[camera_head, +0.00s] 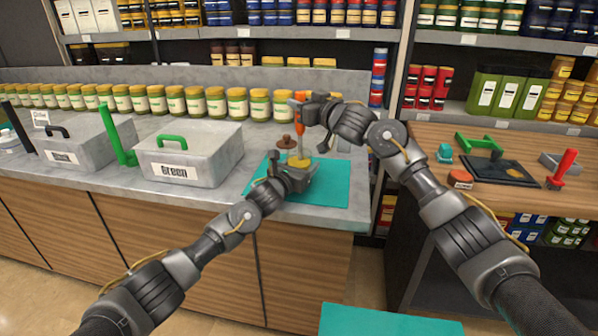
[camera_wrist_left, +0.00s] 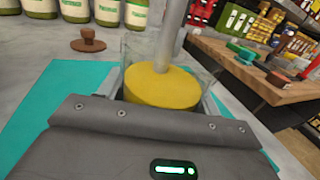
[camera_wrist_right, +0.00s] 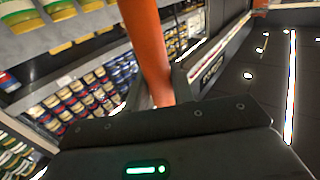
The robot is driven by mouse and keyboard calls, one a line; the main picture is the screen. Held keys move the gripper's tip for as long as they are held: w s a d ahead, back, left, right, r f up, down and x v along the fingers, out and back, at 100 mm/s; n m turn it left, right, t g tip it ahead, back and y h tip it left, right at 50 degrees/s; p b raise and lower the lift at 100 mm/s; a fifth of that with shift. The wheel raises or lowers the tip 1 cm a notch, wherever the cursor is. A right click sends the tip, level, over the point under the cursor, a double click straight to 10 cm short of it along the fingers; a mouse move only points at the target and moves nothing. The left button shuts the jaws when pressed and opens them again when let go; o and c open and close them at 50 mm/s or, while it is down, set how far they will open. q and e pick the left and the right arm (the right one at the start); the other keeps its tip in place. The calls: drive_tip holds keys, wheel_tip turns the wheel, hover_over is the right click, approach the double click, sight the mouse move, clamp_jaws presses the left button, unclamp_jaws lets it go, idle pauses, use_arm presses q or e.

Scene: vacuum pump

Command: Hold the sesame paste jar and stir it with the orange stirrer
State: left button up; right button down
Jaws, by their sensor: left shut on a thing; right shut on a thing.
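The sesame paste jar (camera_head: 299,161) is a clear jar of yellow paste standing over the teal mat (camera_head: 335,180). My left gripper (camera_head: 296,170) is shut on it; in the left wrist view the jar (camera_wrist_left: 160,88) sits between the fingers. My right gripper (camera_head: 302,108) is shut on the orange handle of the stirrer (camera_head: 299,97), above the jar. The orange handle (camera_wrist_right: 150,50) rises between the fingers in the right wrist view. The stirrer's grey shaft (camera_wrist_left: 171,35) reaches down to the paste inside the jar. Its lower tip is hidden.
A brown knobbed lid (camera_head: 286,143) lies on the counter behind the jar. A row of jars (camera_head: 216,101) lines the counter's back. A grey box labelled Green (camera_head: 190,158) stands to the left. The wooden table (camera_head: 530,150) at right holds several tools.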

drive_tip(key=shift+a, duration=0.1)
drive_tip(key=shift+s+a, duration=0.6)
drive_tip(key=shift+a, duration=0.2)
drive_tip(key=shift+v, duration=1.05)
drive_tip(key=shift+w+d, duration=0.6)
drive_tip(key=shift+d, duration=0.25)
drive_tip(key=shift+x, duration=1.05)
